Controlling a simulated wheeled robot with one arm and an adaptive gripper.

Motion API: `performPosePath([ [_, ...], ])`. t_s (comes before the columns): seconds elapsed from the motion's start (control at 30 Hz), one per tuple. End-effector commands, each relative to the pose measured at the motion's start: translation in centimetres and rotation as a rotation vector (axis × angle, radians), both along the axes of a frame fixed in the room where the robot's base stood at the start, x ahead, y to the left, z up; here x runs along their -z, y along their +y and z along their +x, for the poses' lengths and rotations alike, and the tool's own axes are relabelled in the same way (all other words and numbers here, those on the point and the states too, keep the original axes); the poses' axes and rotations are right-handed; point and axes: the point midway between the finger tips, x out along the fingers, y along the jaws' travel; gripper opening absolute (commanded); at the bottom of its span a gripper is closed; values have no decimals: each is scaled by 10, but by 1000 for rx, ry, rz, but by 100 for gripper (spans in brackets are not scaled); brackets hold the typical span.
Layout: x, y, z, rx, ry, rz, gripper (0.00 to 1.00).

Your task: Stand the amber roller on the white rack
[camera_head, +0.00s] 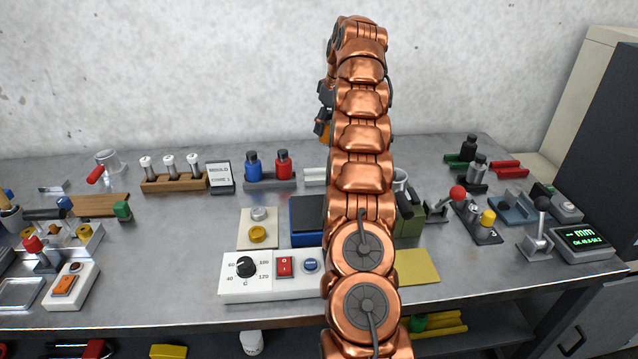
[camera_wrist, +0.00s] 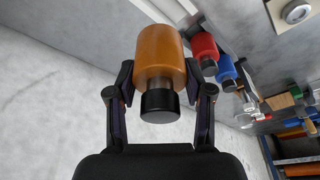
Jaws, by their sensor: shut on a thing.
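My gripper (camera_wrist: 161,78) is shut on the amber roller (camera_wrist: 162,48), which has an amber body and a black end piece toward the wrist camera. One finger lies on each side of it. In the head view the roller (camera_head: 323,131) shows as a small amber patch by my gripper (camera_head: 322,112), above the back of the bench and mostly behind my arm. A white piece (camera_head: 314,176), likely the white rack, shows just left of my arm at the bench's back; the rest of it is hidden. The roller is apart from the bench.
A blue bottle (camera_head: 252,167) and a red bottle (camera_head: 284,165) stand in a grey holder left of the white piece. A wooden rack of white-capped vials (camera_head: 171,168) is farther left. A blue box (camera_head: 306,220) and control panel (camera_head: 272,277) lie nearer. My arm blocks the middle.

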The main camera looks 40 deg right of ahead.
Motion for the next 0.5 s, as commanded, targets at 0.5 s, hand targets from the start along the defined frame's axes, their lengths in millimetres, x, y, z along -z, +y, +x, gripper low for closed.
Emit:
performPosePath([
  [0.5,46,-1,-2,3,1,3,0],
])
